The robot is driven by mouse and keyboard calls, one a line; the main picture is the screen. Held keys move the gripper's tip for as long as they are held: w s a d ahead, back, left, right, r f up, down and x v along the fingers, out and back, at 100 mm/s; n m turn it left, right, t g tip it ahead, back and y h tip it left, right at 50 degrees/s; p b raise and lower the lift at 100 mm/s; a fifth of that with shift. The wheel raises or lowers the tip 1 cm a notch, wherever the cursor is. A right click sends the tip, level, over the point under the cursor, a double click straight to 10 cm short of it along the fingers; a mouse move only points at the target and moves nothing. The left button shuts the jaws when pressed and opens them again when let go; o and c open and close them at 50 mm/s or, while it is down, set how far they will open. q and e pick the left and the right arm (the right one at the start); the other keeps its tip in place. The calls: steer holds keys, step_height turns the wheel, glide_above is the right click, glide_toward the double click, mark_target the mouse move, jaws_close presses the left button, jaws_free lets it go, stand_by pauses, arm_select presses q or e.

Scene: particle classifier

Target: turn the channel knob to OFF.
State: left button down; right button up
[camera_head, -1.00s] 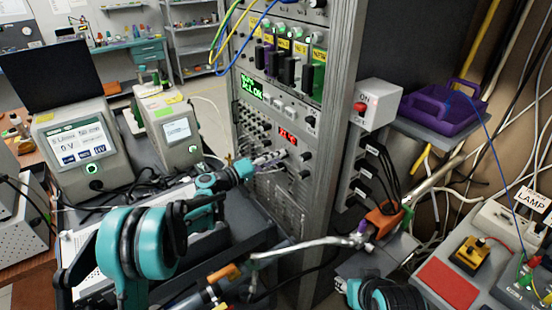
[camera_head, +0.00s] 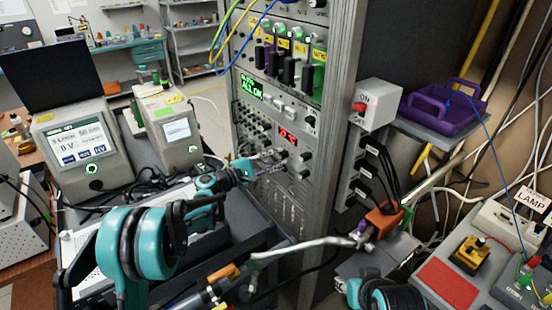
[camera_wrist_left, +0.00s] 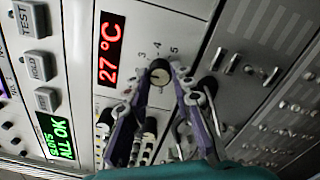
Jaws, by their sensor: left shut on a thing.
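My left gripper (camera_head: 278,160) reaches the front panel of the grey rack in the head view. In the left wrist view its two grey-purple fingers (camera_wrist_left: 163,84) are shut on a small round dark knob (camera_wrist_left: 159,70) with a pale face. The printed numbers 3, 4 and 5 stand around this knob. I cannot read an OFF mark, and the fingers partly cover the knob's surroundings. In the head view the knob is too small and covered to make out clearly.
A red temperature display (camera_wrist_left: 110,48) sits beside the knob in the left wrist view, with a green display (camera_wrist_left: 55,135) and several buttons further left. More knobs (camera_wrist_left: 150,127) and switches crowd around the fingers. In the head view a grey switch box (camera_head: 378,103) is on the rack's right side.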

arm_select(q)
steer(key=n, duration=0.5)
steer(key=shift+n, duration=0.3)
steer(key=n, duration=0.5)
steer(key=shift+f, duration=0.1)
steer(key=n, duration=0.5)
steer(key=shift+n, duration=0.4)
steer(key=n, duration=0.5)
steer(key=shift+n, duration=0.4)
steer(key=shift+s, duration=0.1)
steer(key=c, duration=1.3)
jaws_free()
steer(key=v, duration=1.2)
